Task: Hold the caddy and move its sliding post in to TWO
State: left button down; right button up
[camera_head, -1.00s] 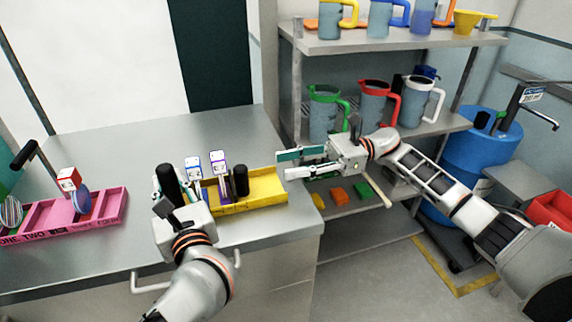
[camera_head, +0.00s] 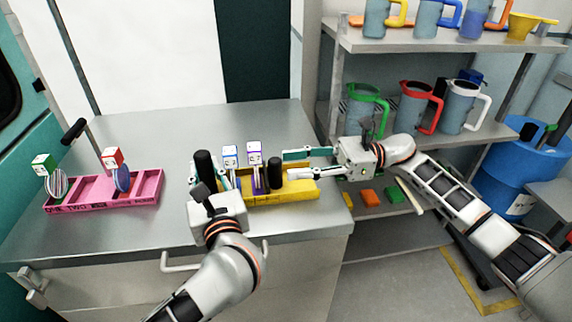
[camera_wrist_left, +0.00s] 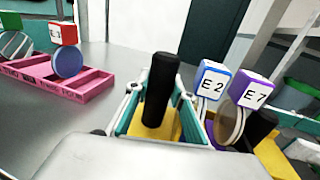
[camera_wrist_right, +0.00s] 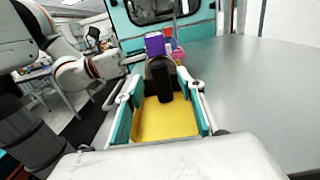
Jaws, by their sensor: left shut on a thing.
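The yellow caddy (camera_head: 302,189) sits on the metal counter near its front right corner. A black post (camera_head: 204,165) stands at its left end. My left gripper (camera_head: 211,178) is shut on this left post, which rises between its fingers in the left wrist view (camera_wrist_left: 158,88). A second black post (camera_head: 275,174) stands right of a blue E2 module (camera_head: 231,157) and a purple E7 module (camera_head: 255,155). My right gripper (camera_head: 287,164) is open at the caddy's right end. In the right wrist view its fingers straddle the yellow caddy (camera_wrist_right: 165,125), with the right post (camera_wrist_right: 160,78) ahead. Slot labels are hidden.
A pink caddy (camera_head: 148,190) with a green-topped and a red-topped module stands at the left on the counter. A shelf rack (camera_head: 460,45) with jugs is behind my right arm. The counter's middle is clear.

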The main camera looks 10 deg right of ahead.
aim_at(274, 166)
jog(key=shift+a, duration=1.4)
jog(key=shift+c, duration=0.3)
grip_shut()
jog(key=shift+a, duration=1.35)
jog(key=shift+o, duration=0.3)
grip_release()
jog(key=d, duration=1.2)
